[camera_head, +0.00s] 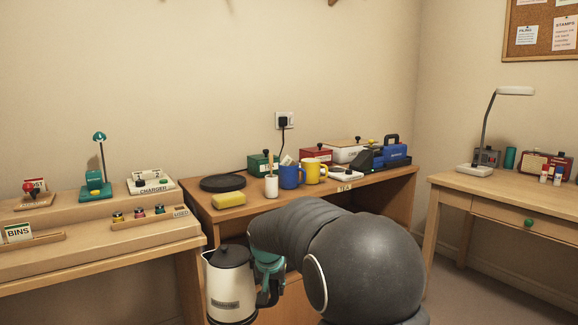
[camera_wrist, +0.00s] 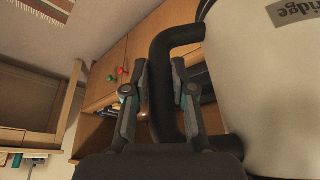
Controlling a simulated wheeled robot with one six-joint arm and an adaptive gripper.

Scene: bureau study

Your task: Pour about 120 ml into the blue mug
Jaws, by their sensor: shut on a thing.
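The blue mug (camera_head: 291,177) stands on the middle wooden desk, between a white cup with a brush-like handle (camera_head: 271,186) and a yellow mug (camera_head: 312,171). A cream kettle (camera_head: 231,288) with a black lid and black handle hangs upright in front of the desk, low in the head view. My gripper (camera_head: 268,277) is shut on the kettle's handle, to the right of its body. In the wrist view, the fingers (camera_wrist: 160,95) sit on both sides of the black handle (camera_wrist: 163,85), next to the cream kettle wall. The inside of the blue mug cannot be seen.
A yellow sponge (camera_head: 228,197) and a black round plate (camera_head: 222,183) lie left of the mugs. A lower wooden desk (camera_head: 120,246) adjoins on the left.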

